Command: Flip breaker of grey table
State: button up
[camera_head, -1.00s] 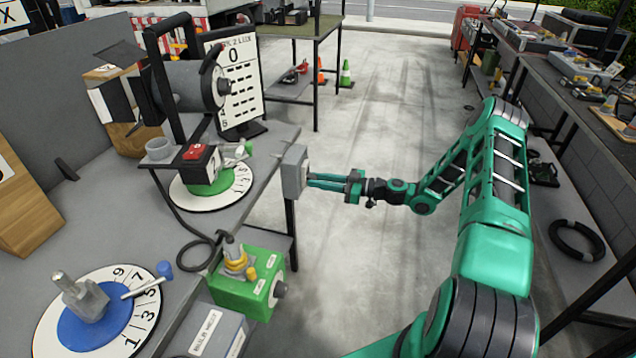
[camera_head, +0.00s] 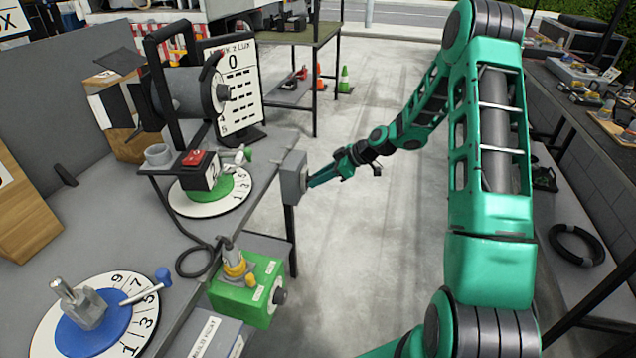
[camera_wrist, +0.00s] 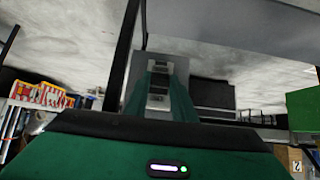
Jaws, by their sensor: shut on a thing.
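The grey breaker box (camera_head: 293,178) is fixed at the right edge of the grey table (camera_head: 262,150), beside a table leg. My gripper (camera_head: 312,182) reaches it from the right, its fingertips at the face of the box and tilted. In the wrist view, the breaker box (camera_wrist: 176,66) lies straight ahead, and my gripper's green fingers (camera_wrist: 157,90) stand either side of the switch area. The fingers are shut on the breaker's switch, which is mostly hidden between them.
The table carries a blue dial (camera_head: 95,318), a green dial (camera_head: 212,190) and a spotlight (camera_head: 190,92). The aisle floor (camera_head: 350,250) is clear; another bench (camera_head: 590,170) stands at right.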

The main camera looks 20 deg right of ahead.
jog(key=shift+w+a+r+g+h, duration=0.2)
jog(key=shift+w+r+g+h, duration=0.2)
jog(key=shift+r+g+h, duration=0.55)
jog(key=shift+f+h, duration=0.2)
jog(key=shift+h, duration=0.05)
jog(key=o, duration=1.1)
jog(key=shift+c, duration=0.2)
jog(key=shift+s+f, duration=0.1)
jog(key=v, duration=1)
jog(key=shift+d+r, duration=0.25)
jog(key=shift+s, duration=0.15)
